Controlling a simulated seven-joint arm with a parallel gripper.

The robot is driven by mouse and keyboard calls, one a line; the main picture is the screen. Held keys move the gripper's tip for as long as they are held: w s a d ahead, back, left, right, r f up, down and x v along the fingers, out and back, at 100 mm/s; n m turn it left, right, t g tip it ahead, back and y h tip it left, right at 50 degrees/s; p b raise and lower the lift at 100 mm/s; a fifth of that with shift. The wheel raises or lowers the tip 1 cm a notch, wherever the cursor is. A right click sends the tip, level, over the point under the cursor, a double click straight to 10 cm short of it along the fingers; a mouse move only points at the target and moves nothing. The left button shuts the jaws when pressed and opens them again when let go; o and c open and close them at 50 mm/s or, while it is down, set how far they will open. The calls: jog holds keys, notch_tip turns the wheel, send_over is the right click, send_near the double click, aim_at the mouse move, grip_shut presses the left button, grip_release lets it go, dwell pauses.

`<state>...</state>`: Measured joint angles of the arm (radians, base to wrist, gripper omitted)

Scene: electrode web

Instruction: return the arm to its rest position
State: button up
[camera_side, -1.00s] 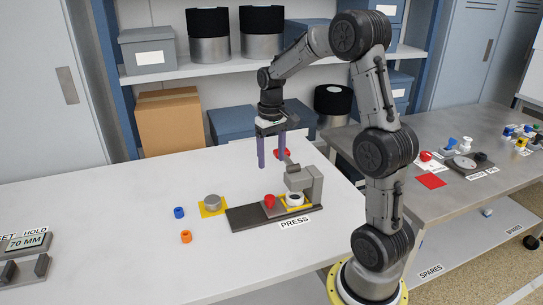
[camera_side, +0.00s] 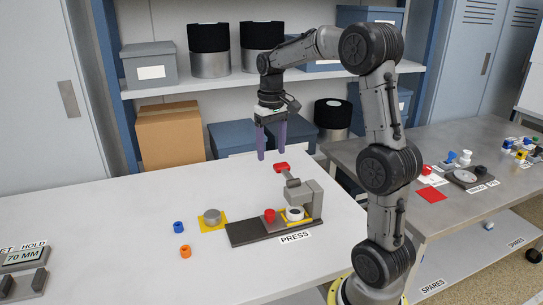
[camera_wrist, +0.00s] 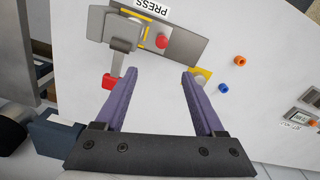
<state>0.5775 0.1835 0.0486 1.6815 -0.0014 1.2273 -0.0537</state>
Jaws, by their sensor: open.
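My gripper (camera_side: 272,154) hangs from the arm above the white table (camera_side: 110,225), with its two purple fingers apart and nothing between them. In the wrist view the gripper (camera_wrist: 158,75) also shows open and empty. Below and right of it in the side view stands the grey press (camera_side: 308,197) with a red-ended lever (camera_side: 282,167). The fingertips are apart from the press. A red piece (camera_side: 269,215) sits on the dark press base (camera_side: 248,233), beside a white ring-like piece (camera_side: 295,213) under the press head.
A grey round piece (camera_side: 212,216) rests on a yellow square, with a blue piece (camera_side: 178,227) and an orange piece (camera_side: 185,251) nearby. A shelf (camera_side: 200,86) with bins is behind the arm. A grey side table (camera_side: 470,190) is at right.

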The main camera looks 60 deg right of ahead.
jog(key=shift+r, duration=0.45)
jog(key=s+a+r+n+t, duration=0.1)
jog(key=s+a+r+n, duration=0.1)
jog(key=a+r, duration=0.35)
jog(key=s+a+r+n+t, duration=0.2)
jog(key=s+a, duration=0.1)
jog(key=a, duration=0.5)
jog(key=s+a+f+n+t, duration=0.2)
jog(key=s+a+f, duration=0.5)
jog(key=s, duration=0.4)
jog(key=shift+a+f+t, duration=0.3)
jog(key=shift+a, duration=0.05)
